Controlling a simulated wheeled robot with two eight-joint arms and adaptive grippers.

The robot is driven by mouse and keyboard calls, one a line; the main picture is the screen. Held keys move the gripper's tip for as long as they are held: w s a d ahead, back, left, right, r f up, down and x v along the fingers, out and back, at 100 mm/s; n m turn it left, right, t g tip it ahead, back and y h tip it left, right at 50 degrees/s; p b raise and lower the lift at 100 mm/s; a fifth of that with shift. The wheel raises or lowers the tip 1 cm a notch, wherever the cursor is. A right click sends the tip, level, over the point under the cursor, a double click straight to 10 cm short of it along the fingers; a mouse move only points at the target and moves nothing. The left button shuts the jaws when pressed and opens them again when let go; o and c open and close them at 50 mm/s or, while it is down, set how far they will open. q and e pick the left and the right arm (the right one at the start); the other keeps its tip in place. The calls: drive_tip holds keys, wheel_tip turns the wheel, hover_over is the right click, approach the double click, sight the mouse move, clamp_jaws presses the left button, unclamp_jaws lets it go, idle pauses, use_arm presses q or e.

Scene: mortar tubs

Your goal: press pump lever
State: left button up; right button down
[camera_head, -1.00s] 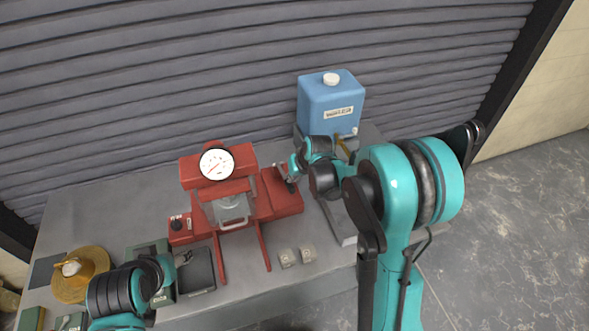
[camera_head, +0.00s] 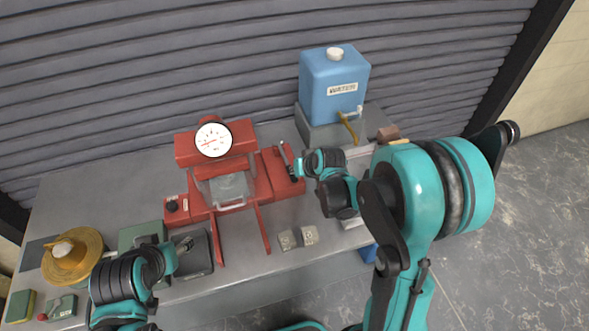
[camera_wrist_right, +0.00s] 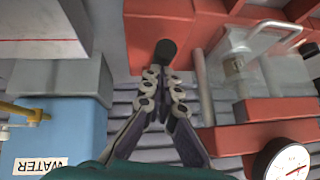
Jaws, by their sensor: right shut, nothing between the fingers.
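The red press (camera_head: 262,185) stands on the grey bench, with a round white gauge (camera_head: 213,140) on top. Its pump lever (camera_head: 286,156), a slim grey rod, rises from the red block on the press's right side. My right gripper (camera_head: 300,167) is shut and empty, just right of the lever. In the right wrist view the closed fingertips (camera_wrist_right: 165,78) point at a black round knob (camera_wrist_right: 166,51) in front of the red housing; I cannot tell whether they touch it. My left gripper (camera_head: 186,246) is over the dark tray left of the press; its jaws are too small to read.
A blue water container (camera_head: 333,90) stands on a grey block behind my right gripper, with a yellow tap handle (camera_head: 348,126). A yellow round item (camera_head: 72,258) and green boxes are at left.

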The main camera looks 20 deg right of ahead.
sight(297, 180)
drive_tip(key=shift+t, duration=0.9)
drive_tip(key=f+b, duration=0.2)
drive_tip(key=s+f+b, duration=0.1)
drive_tip(key=f+b, duration=0.1)
drive_tip(key=shift+f+b, duration=0.75)
drive_tip(key=shift+b, duration=0.2)
use_arm(q)
wheel_tip(297, 180, down, 8)
drive_tip(key=shift+s+r, duration=0.15)
drive_tip(key=shift+r, duration=0.05)
use_arm(e)
drive_tip(key=shift+s+f, duration=0.15)
drive_tip(key=shift+s, duration=0.15)
use_arm(q)
drive_tip(key=shift+r, duration=0.1)
